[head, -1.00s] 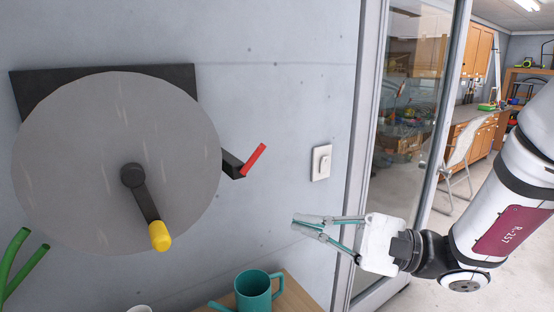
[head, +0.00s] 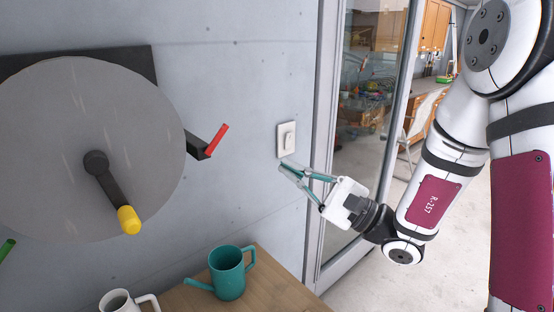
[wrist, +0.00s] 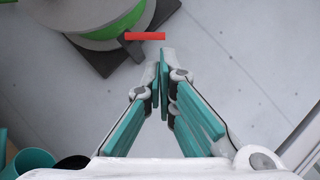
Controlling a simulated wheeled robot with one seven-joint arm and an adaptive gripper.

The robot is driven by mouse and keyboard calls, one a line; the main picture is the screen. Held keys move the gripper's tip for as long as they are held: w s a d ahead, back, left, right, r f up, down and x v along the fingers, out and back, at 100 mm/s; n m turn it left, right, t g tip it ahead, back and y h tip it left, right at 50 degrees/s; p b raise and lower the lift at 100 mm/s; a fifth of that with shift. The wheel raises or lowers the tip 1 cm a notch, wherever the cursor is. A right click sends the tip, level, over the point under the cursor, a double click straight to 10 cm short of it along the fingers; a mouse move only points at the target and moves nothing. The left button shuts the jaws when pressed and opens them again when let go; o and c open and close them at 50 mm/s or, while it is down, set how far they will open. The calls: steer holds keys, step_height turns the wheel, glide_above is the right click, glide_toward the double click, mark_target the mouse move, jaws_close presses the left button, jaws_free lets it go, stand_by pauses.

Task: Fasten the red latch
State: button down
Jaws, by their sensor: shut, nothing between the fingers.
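The red latch (head: 218,139) is a short red bar tilted up to the right, on a black bracket (head: 199,146) at the right edge of the large grey reel disc (head: 90,150). In the wrist view the red latch (wrist: 145,36) lies just ahead of and slightly left of the fingertips. My gripper (head: 282,164) is shut and empty, to the right of and a little below the latch, just below the light switch. It also shows in the wrist view (wrist: 164,52), apart from the latch.
A white light switch (head: 287,139) is on the wall by the glass door (head: 355,110). A teal watering can (head: 228,275) and a white mug (head: 118,301) stand on a wooden table (head: 275,290) below. A yellow-handled crank (head: 129,219) sticks out from the reel.

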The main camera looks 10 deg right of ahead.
steer(key=p, duration=0.2)
glide_toward(226, 130)
steer(key=x, duration=0.5)
steer(key=shift+w+a+r, duration=0.1)
steer(key=shift+x, duration=0.8)
steer(key=shift+w, duration=0.1)
steer(key=shift+n, duration=0.3)
